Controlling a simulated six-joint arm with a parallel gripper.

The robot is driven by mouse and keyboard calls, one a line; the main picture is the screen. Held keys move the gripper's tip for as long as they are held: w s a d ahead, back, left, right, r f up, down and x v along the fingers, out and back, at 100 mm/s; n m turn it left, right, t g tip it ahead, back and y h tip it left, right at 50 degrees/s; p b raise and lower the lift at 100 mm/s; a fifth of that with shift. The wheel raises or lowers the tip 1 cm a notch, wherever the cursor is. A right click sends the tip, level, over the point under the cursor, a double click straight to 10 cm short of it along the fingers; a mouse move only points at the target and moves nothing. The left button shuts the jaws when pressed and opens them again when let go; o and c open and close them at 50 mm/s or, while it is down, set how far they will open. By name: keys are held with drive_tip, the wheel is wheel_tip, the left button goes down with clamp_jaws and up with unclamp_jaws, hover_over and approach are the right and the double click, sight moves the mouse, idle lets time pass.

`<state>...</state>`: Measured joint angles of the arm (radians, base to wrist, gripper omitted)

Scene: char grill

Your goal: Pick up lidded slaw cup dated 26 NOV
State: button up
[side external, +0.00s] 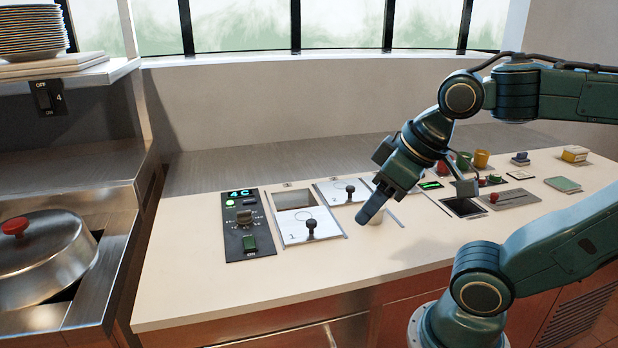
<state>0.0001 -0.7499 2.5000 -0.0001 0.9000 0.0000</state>
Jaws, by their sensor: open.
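My gripper (374,208) is open and points down and left over the middle of the counter. Its fingers are seen nearly edge-on, so the gap between them is hard to see. A small pale object (377,224), possibly a cup, shows at the fingertips and is partly hidden by them. I cannot tell whether the fingers touch it. No 26 NOV date can be read on anything, and no lidded slaw cup can be made out for certain.
Left of the gripper are a control panel (247,226) reading 4 C and white lids with black knobs (311,229) on counter wells. The front counter (250,290) is clear.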

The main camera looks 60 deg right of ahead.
drive_tip(key=shift+o, duration=0.4)
drive_tip(key=o, duration=0.6)
drive_tip(key=shift+c, duration=0.2)
drive_tip(key=shift+w+d, duration=0.1)
drive_tip(key=w+d+m+g+h, duration=0.1)
drive_tip(key=w+d+m+g, duration=0.1)
drive_tip(key=w+d+m, duration=0.4)
drive_tip(key=w+d+m+g, duration=0.1)
drive_tip(key=w+d+m, duration=0.1)
drive_tip(key=d+m, duration=0.4)
drive_tip(key=d+f+m+g, duration=0.1)
drive_tip(key=d+f+m, duration=0.1)
drive_tip(key=d, duration=0.6)
drive_tip(key=d+f+m+g+y, duration=0.1)
drive_tip(key=d+f+m, duration=0.1)
drive_tip(key=d+m, duration=0.3)
drive_tip(key=d, duration=0.2)
drive_tip(key=shift+s+d+f+g, duration=0.2)
drive_tip(key=shift+d+f+g, duration=0.1)
drive_tip(key=shift+d+f, duration=0.1)
